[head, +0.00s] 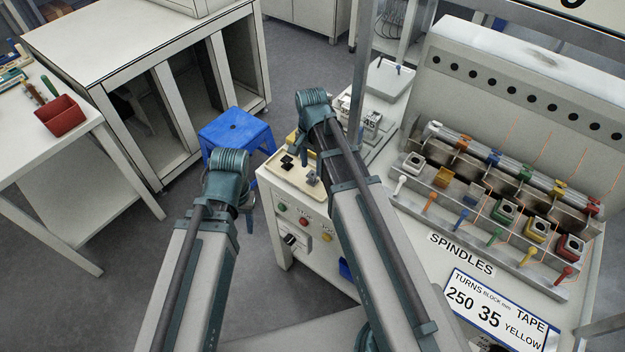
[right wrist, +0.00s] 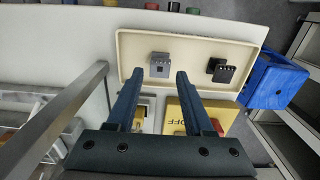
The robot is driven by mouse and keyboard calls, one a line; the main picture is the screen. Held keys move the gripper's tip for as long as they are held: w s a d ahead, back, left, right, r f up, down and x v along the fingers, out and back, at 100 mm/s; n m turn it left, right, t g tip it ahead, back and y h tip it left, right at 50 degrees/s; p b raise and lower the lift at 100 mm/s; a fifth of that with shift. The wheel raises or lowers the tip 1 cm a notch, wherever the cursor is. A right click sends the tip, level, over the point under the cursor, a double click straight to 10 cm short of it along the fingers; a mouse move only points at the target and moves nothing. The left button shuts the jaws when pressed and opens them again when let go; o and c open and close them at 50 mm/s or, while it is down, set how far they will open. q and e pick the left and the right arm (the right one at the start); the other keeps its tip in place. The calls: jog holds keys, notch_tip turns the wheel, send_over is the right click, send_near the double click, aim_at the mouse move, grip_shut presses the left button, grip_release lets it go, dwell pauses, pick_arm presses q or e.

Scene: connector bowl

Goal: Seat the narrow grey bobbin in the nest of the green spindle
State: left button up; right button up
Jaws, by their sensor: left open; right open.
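A grey bobbin (right wrist: 160,64) stands in a shallow cream tray (right wrist: 195,45) beside a black one (right wrist: 221,70); the grey one (head: 312,178) also shows in the head view. I cannot judge its width. My right gripper (right wrist: 156,76) is open and empty, its fingertips on either side of the line to the grey bobbin; I cannot tell their height above it. In the head view its arm partly hides it. The green spindle's block (head: 505,211) sits mid-row on the right, a green lever (head: 495,237) in front; its nest is too small to read. My left gripper (head: 247,203) is open, left of the tray's bench.
Orange (head: 443,177), yellow (head: 537,229) and other coloured spindle blocks flank the green one. A thin metal post (head: 361,75) rises between tray and spindles. A blue stool (head: 236,130) stands left of the bench. A yellow switch panel (right wrist: 188,112) adjoins the tray.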

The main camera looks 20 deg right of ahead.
aim_at(312, 174)
notch_tip(312, 174, down, 5)
jog(key=b, duration=0.4)
jog(key=shift+w+d, duration=0.1)
jog(key=shift+w, duration=0.05)
grip_shut()
